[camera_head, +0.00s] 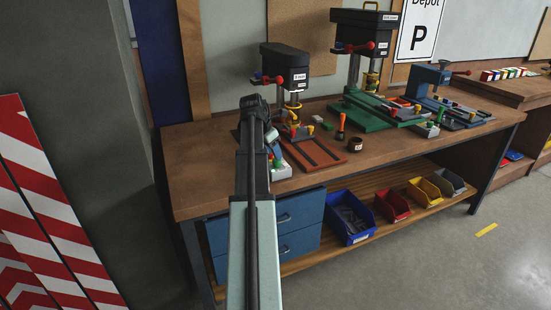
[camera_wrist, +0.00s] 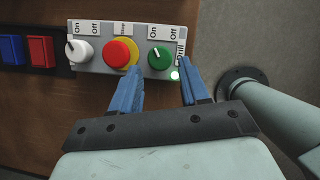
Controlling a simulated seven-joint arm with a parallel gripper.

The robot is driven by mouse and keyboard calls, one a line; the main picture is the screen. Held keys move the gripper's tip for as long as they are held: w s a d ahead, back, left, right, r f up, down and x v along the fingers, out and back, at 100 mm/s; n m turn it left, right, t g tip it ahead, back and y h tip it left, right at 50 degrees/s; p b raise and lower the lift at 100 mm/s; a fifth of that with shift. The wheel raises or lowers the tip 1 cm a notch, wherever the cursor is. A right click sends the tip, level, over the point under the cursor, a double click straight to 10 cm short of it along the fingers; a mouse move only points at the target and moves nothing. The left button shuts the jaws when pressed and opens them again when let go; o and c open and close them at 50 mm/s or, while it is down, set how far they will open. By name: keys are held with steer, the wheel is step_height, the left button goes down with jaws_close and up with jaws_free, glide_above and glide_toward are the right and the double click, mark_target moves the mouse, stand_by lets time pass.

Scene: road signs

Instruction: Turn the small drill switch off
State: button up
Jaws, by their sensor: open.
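A grey switch box (camera_head: 282,171) sits at the front of the workbench, below the small drill press (camera_head: 285,75). In the wrist view, the switch box (camera_wrist: 112,68) carries a white knob (camera_wrist: 80,51), a red stop button (camera_wrist: 118,53) on a yellow base, and a green knob (camera_wrist: 159,58) beside the word "Drill". The green knob's white mark points up and left, towards "On". A small pale green light (camera_wrist: 175,75) shows beside it. My gripper (camera_wrist: 161,69) is open and empty, its blue fingers on either side of the green knob's near edge. Contact cannot be told.
A blue button (camera_wrist: 12,50) and a red button (camera_wrist: 40,52) lie left of the box. Coloured bins sit below.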

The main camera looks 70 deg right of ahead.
mark_target(277, 163)
steer(key=shift+x, duration=1.95)
steer(key=shift+c, duration=0.3)
steer(key=c, duration=0.7)
steer(key=m+g+y, duration=0.1)
steer(key=m, duration=0.5)
steer(key=shift+w+d+g+y, duration=0.15)
steer(key=shift+d+g+y, duration=0.1)
steer(key=shift+g+y, duration=0.15)
steer(key=m+y, duration=0.1)
steer(key=m, duration=0.2)
steer(key=m+y, duration=0.1)
steer(key=m, duration=0.1)
steer(key=shift+m+g, duration=0.3)
steer(key=shift+m, duration=0.1)
steer(key=o, duration=0.8)
steer(key=shift+c, duration=0.2)
